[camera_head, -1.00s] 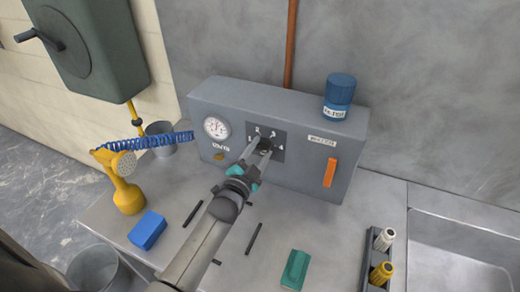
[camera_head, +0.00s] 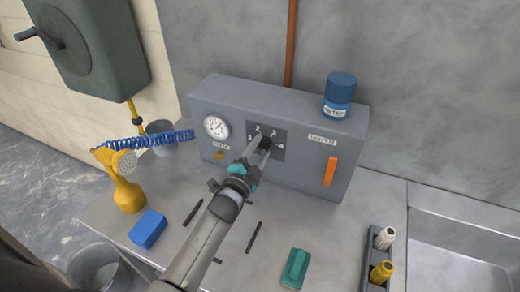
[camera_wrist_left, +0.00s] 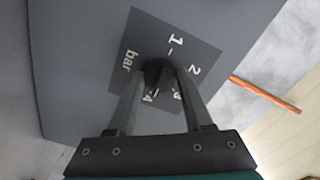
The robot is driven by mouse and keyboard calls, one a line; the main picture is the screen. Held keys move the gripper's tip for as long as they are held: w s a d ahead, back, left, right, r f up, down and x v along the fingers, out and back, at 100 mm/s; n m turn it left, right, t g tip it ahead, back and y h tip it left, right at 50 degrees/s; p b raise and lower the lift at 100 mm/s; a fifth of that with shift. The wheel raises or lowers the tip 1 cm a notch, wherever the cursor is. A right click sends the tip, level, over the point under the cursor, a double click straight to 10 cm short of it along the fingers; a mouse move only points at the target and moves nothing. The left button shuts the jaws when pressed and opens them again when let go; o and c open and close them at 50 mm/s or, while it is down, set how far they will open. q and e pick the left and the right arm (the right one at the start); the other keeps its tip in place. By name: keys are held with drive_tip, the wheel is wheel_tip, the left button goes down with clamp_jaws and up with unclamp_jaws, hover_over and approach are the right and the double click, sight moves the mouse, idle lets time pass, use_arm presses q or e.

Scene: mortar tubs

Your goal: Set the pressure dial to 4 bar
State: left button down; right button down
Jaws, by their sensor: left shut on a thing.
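The pressure dial is a dark knob (camera_head: 265,142) on a dark square plate (camera_head: 279,153) marked 1 to 4, on the front of a grey box. My left gripper (camera_head: 263,145) is shut on the knob, with a finger on each side. In the left wrist view the knob (camera_wrist_left: 157,73) sits between the fingertips (camera_wrist_left: 158,78). The plate there (camera_wrist_left: 207,52) appears turned, with "bar", 1, 2, 3 and 4 around the knob. The knob's pointer is hidden, so its setting cannot be told. My right gripper is not in view.
The grey box (camera_head: 220,95) carries a round gauge (camera_head: 216,127), an orange handle (camera_head: 330,171) and a blue jar (camera_head: 339,95). A yellow sprayer (camera_head: 127,190), blue block (camera_head: 148,230) and green block (camera_head: 295,268) stand on the counter. A sink (camera_head: 455,250) is at right.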

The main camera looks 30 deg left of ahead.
use_arm(q)
drive_tip(key=shift+c, duration=1.5)
unclamp_jaws()
drive_tip(key=shift+s, duration=0.1)
drive_tip(key=s, duration=1.5)
drive_tip(key=shift+d, duration=0.45)
